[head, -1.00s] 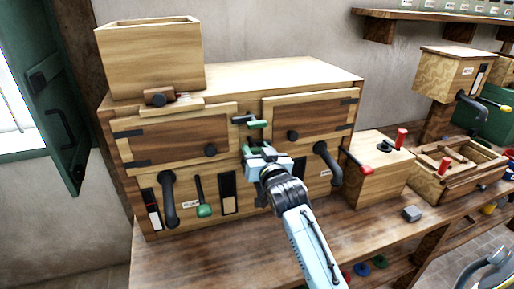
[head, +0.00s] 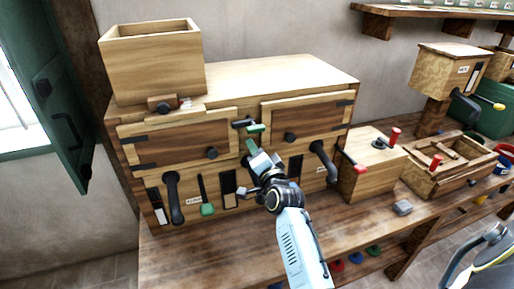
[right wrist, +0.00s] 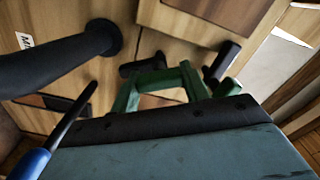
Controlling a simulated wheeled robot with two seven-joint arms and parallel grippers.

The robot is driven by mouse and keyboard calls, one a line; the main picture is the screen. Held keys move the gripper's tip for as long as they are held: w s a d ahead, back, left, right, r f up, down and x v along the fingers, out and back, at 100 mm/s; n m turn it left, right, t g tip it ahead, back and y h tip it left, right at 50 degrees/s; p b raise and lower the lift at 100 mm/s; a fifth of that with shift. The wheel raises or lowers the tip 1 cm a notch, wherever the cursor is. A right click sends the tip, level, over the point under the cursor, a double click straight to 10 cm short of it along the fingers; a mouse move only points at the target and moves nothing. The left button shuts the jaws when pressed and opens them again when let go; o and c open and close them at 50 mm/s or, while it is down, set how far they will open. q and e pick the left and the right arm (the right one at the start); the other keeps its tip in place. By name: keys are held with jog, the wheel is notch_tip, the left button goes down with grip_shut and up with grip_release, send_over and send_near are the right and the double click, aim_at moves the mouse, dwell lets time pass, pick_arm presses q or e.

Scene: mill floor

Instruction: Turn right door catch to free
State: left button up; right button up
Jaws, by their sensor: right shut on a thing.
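The wooden cabinet (head: 290,80) has a left door (head: 170,143) and a right door (head: 310,118), each with a dark round knob. The grip itself is partly hidden. My left gripper is out of view.
A curved black handle (head: 324,160) is right of my gripper, and a green-tipped lever (head: 207,208) is to its left. A red-handled lever (head: 352,163) juts from the box at the right. An open wooden box (head: 150,65) stands on the cabinet.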

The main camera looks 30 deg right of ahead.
jog(key=shift+m+p, duration=0.4)
jog(key=shift+m, duration=0.6)
jog(key=shift+f, duration=0.1)
jog(key=o, duration=1)
jog(key=b+v, duration=0.1)
jog(key=v, duration=1.2)
jog(key=shift+s, duration=0.25)
